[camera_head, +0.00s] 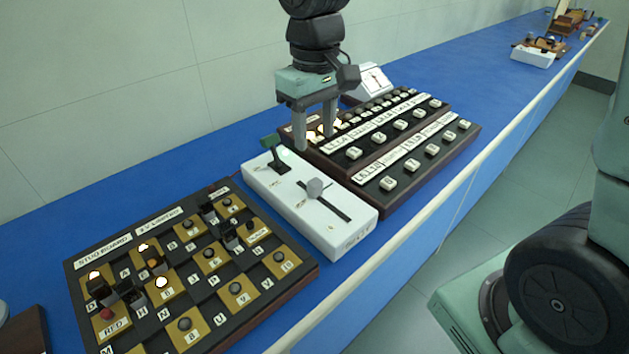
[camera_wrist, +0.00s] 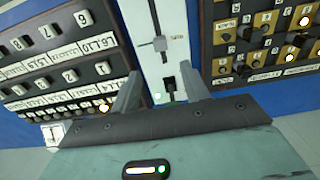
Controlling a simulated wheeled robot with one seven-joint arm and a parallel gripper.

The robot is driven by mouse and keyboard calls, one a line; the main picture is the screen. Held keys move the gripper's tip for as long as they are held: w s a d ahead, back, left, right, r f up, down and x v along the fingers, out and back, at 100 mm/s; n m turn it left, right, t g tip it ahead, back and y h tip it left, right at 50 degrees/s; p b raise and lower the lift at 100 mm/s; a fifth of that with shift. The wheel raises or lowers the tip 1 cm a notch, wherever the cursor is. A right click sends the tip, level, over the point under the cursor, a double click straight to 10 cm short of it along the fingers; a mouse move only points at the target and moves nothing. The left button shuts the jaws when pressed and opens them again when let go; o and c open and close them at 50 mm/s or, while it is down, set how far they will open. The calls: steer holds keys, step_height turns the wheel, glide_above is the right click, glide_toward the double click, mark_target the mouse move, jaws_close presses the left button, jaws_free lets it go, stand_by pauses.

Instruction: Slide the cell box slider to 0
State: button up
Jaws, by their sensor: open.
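The cell box is a white box (camera_head: 335,241) on the blue bench, with a dark slot along its top. Its slider has a round grey knob (camera_head: 315,187), nearer the far end of the slot than the near end. The knob also shows in the wrist view (camera_wrist: 160,43). My gripper (camera_head: 315,140) is open and empty, pointing down above the far end of the box, apart from the knob. In the wrist view the lever (camera_wrist: 169,86) lies between the fingers. The slot's markings are too small to read.
A stud board (camera_head: 130,262) with pegs and lit lamps stands left of the box. A dark stepped key panel (camera_head: 410,196) stands close on the right. A wall is behind, and the bench's pale front edge (camera_head: 455,185) runs along the front.

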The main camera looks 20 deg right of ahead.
mark_target(315, 181)
step_height(315, 181, down, 12)
steer(key=shift+s+r+b, duration=0.1)
steer(key=shift+b, duration=0.3)
